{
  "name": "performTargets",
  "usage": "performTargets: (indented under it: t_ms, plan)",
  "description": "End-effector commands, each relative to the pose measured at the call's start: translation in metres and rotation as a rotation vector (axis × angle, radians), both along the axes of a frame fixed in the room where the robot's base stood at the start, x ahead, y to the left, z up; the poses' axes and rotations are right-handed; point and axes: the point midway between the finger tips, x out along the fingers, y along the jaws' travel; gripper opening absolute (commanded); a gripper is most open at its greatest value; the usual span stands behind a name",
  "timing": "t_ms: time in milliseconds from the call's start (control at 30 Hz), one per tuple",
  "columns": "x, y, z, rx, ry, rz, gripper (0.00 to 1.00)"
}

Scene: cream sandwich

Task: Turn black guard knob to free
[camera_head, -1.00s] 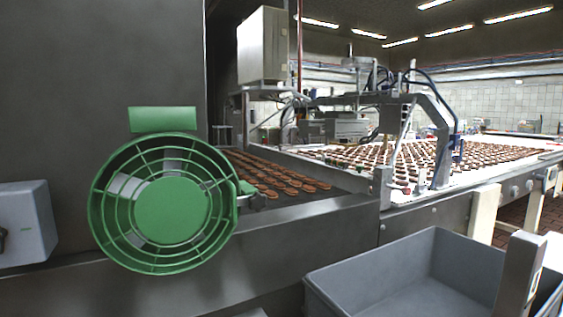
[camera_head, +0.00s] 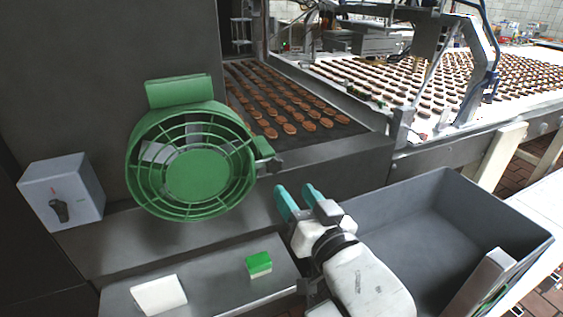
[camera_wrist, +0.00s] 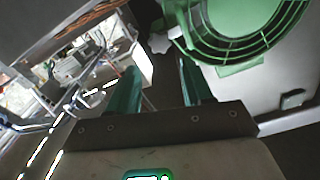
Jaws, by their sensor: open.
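The round green fan guard (camera_head: 197,174) is closed over its fan on the dark machine wall. A small dark knob (camera_head: 274,164) sits at the guard's right edge; a lobed knob (camera_wrist: 159,43), which looks pale there, shows beside the guard (camera_wrist: 243,42) in the wrist view. My gripper (camera_head: 297,191) has teal fingers, apart and empty, just below and right of the knob, not visibly touching it. In the wrist view my gripper (camera_wrist: 158,66) points toward the knob, which lies beyond the gap between the fingertips. The knob's turn angle cannot be made out.
A grey switch box (camera_head: 84,184) with a black rotary handle is at left. A white pad (camera_head: 159,295) and a green-and-white sponge (camera_head: 259,264) lie on the metal ledge. A grey bin (camera_head: 440,178) stands right of my arm. Conveyors with biscuits (camera_head: 290,128) run behind.

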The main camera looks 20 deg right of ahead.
Motion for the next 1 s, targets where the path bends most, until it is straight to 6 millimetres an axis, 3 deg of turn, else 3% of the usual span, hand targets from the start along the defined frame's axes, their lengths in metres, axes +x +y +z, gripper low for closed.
performTargets:
  t_ms: [300, 500, 933, 1000]
  plan:
    - [0.058, 0.0, 0.002, 0.001, 0.0, -0.001, 0.5]
    - [0.083, 0.0, 0.001, 0.001, 0.0, 0.0, 0.5]
    - [0.092, 0.0, 0.0, 0.0, 0.002, 0.0, 0.5]
    - [0.092, 0.0, 0.0, 0.0, 0.002, 0.0, 0.45]
